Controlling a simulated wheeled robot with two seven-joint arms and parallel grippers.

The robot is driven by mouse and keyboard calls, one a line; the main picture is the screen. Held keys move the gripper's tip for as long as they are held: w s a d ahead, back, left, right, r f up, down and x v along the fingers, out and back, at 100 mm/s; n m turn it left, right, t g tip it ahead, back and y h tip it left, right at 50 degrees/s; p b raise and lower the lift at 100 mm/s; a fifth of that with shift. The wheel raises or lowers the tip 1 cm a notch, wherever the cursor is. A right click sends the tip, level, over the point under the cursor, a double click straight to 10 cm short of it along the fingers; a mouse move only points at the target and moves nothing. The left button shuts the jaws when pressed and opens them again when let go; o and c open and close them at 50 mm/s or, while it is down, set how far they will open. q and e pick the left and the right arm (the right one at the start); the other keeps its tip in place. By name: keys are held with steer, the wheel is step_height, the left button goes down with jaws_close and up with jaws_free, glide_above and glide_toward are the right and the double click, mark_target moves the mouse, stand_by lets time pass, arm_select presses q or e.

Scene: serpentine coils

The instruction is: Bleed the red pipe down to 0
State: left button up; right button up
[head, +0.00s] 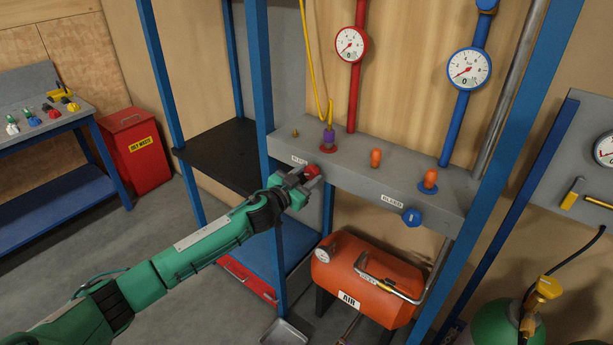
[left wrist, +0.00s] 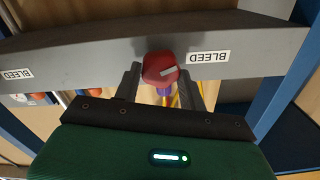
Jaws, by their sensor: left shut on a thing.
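The red pipe (head: 355,88) runs down the wooden back wall to the grey shelf. Its round gauge (head: 351,44) has a white face; the needle's exact reading is too small to tell. A red bleed knob (head: 312,171) sits on the front edge of the grey panel beside a BLEED label. My left gripper (head: 302,180) is shut on the red knob. In the left wrist view, the red knob (left wrist: 160,69) lies between the two fingers (left wrist: 162,88), with a pale mark on its face. My right gripper is not in view.
A blue pipe (head: 456,125) with its own gauge (head: 469,68) and blue bleed knob (head: 411,216) stands to the right. An orange AIR tank (head: 366,281) sits below the panel. Blue frame posts (head: 262,85) flank my left arm. A red bin (head: 136,150) stands at the left.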

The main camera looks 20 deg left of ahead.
arm_select(q)
steer(key=m, duration=1)
steer(key=shift+d+f+m, duration=0.1)
steer(key=shift+f+m, duration=0.05)
steer(key=shift+m, duration=0.25)
steer(key=m, duration=0.5)
steer(key=shift+f+m, duration=0.1)
steer(key=shift+m, duration=0.2)
steer(key=m, duration=0.3)
steer(key=shift+s+f+m+p, duration=0.15)
steer(key=shift+m+p, duration=0.2)
steer(key=shift+m, duration=0.95)
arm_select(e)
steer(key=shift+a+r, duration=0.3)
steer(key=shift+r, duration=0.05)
arm_select(q)
steer(key=o, duration=1)
steer(key=shift+c, duration=0.2)
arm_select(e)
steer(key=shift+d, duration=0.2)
